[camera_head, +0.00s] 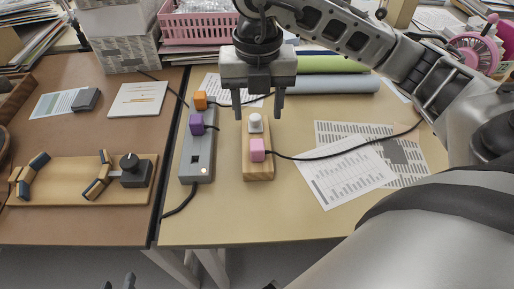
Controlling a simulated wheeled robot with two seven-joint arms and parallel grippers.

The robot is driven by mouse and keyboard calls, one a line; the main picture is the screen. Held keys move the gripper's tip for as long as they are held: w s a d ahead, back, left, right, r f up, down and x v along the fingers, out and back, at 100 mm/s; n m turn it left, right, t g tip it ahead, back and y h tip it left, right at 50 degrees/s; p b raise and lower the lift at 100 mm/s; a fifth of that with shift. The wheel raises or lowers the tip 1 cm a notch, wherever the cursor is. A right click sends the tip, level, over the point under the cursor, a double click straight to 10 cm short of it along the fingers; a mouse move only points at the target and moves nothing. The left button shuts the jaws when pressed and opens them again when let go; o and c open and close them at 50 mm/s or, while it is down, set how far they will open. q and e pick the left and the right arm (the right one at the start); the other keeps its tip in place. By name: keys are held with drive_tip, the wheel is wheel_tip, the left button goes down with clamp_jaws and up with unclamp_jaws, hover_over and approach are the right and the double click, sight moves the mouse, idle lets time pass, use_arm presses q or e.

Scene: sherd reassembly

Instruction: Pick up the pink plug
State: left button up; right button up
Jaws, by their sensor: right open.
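The pink plug (257,149) sits on a small wooden block (258,172), with a black cord running from it to the right. A white knob-like piece (255,121) stands on the same block, just behind the plug. My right gripper (256,110) is above the block's far end, pointing down. Its two fingers are apart with nothing between them, behind the pink plug in the picture and not touching it. Only dark tips of my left gripper (120,282) show at the bottom edge, below the table's front edge; its jaws are mostly cut off.
A grey power strip (198,160) with a purple plug (197,124) and an orange plug (200,100) lies left of the block. Printed sheets (345,178) lie to the right. A wooden board with a black knob (133,170) is further left. Rolls and a pink basket (200,27) stand behind.

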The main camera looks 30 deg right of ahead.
hover_over(257, 146)
wheel_tip(257, 146, down, 5)
drive_tip(key=shift+w+d+f, duration=0.1)
drive_tip(key=shift+d+f, duration=0.05)
drive_tip(key=shift+f, duration=2.8)
drive_tip(key=shift+c, duration=0.3)
drive_tip(key=c, duration=1)
